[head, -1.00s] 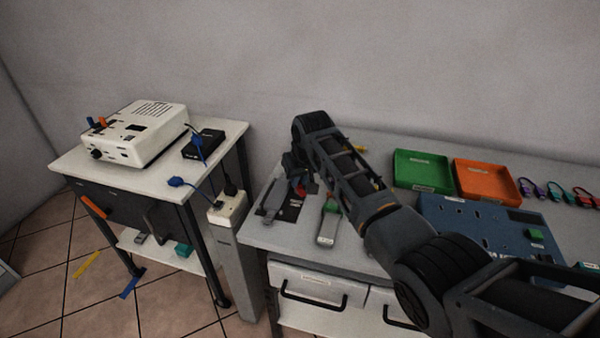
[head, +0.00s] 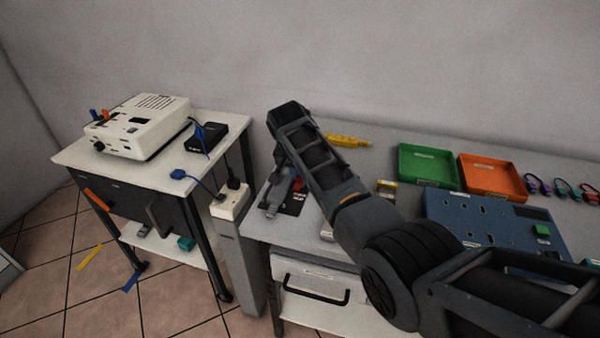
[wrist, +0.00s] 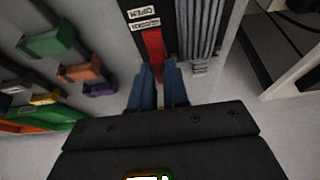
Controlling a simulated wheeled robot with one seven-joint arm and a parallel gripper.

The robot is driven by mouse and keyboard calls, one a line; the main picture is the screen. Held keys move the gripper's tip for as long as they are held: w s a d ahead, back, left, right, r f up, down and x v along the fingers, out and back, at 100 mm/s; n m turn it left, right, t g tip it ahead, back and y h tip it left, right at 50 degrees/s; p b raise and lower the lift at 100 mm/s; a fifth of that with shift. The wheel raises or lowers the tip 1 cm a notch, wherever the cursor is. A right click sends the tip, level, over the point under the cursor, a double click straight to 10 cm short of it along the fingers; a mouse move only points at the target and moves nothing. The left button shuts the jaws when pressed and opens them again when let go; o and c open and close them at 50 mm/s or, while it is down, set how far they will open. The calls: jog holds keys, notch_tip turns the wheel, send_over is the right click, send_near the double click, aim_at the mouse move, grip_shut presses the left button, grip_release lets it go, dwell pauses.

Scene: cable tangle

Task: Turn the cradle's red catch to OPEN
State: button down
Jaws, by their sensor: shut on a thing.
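The red catch (wrist: 153,46) lies on the black cradle plate (wrist: 128,5) in the wrist view, beside two small white labels (wrist: 144,18) that seem to read OPEN and LOCKED. The catch lies just below the labels and points toward my gripper. My gripper (wrist: 159,72) is shut on the catch's near end, with one blue-grey finger on each side. A looped grey cable bundle (wrist: 203,32) lies right of the catch. In the head view, the cradle (head: 291,207) is at the table's left end, with a bit of red (head: 298,185) showing. My arm hides much of it.
A green tray (head: 430,183), an orange tray (head: 524,196) and a blue board (head: 480,208) lie right of my arm. A yellow tool (head: 347,141) lies behind it. A white side table (head: 75,153) carrying a white device (head: 140,140) stands left, across a gap with a power strip (head: 230,203).

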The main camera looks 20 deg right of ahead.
jog(key=shift+r, duration=0.1)
dwell(0.3)
jog(key=c, duration=1.1)
grip_release()
jog(key=shift+v, duration=3.85)
